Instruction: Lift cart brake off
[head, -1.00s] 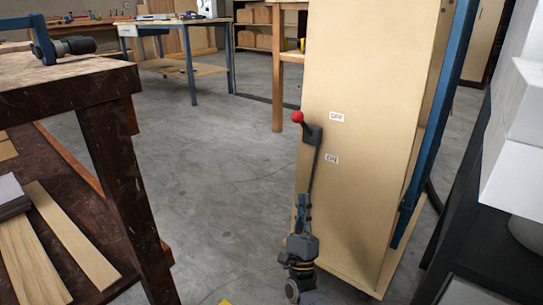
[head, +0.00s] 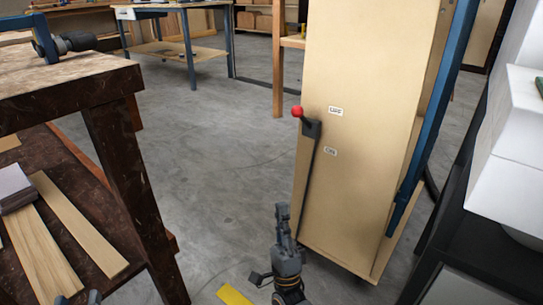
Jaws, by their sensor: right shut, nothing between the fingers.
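The tall plywood cart (head: 365,150) stands right of centre. Its brake lever has a red knob (head: 297,111) on a dark bracket (head: 311,128) at the cart's left edge. The lever points up and left, with the knob level with the upper label (head: 335,110); a lower label (head: 330,151) sits beneath it. My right gripper (head: 282,208) is shut and empty, pointing up, below the lever and clear of it. Of my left gripper (head: 78,298), only dark tips show at the bottom left edge; the rest is out of frame.
A dark workbench (head: 118,130) with wooden boards (head: 80,225) on its lower shelf stands at left. A blue-legged table (head: 180,50) is at the back. White boxes (head: 510,170) on a black stand are at right. Grey floor is open between bench and cart.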

